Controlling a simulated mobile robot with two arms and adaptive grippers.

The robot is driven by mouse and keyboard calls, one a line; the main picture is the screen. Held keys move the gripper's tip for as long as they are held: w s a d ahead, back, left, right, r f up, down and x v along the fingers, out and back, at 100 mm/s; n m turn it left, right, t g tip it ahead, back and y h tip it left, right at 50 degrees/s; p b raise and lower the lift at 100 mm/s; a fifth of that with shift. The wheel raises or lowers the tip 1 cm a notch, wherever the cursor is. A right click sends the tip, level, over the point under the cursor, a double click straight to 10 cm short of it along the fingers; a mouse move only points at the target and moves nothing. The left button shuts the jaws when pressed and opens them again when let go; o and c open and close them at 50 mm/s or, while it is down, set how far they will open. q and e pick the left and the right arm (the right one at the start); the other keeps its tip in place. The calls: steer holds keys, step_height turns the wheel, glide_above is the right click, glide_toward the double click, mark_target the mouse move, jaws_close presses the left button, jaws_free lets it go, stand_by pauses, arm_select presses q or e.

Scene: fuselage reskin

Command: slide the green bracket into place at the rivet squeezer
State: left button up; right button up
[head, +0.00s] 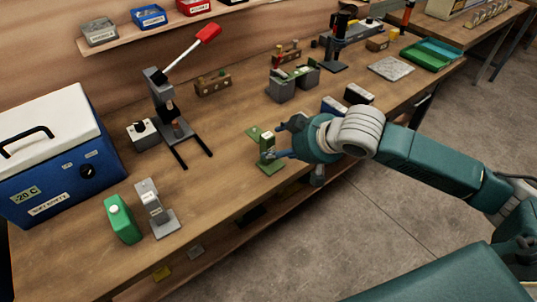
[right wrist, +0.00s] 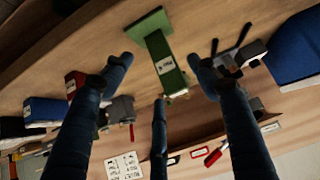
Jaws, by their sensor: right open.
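The green bracket (head: 266,151) stands upright on the workbench near its front edge, with a label on its face. In the right wrist view the bracket (right wrist: 169,72) lies between the spread fingers, with its flat foot beyond them. My right gripper (head: 281,141) is open just right of the bracket; its fingers (right wrist: 160,77) show no clear contact. The rivet squeezer appears to be the dark press with a red-tipped lever (head: 160,95), standing left of and behind the bracket, with two dark rails toward the front. My left gripper is out of view.
A blue cooler (head: 60,165), a green bottle-like box (head: 122,222) and a grey stand (head: 155,210) are at the left. Grey blocks (head: 281,88) and dark blocks (head: 358,95) stand behind the gripper. Bare wood lies between bracket and press.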

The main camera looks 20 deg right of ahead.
mark_target(273, 146)
steer(key=p+x, duration=0.1)
steer(key=x, duration=0.5)
steer(key=shift+w+r, duration=0.1)
steer(key=shift+r, duration=0.25)
jaws_close()
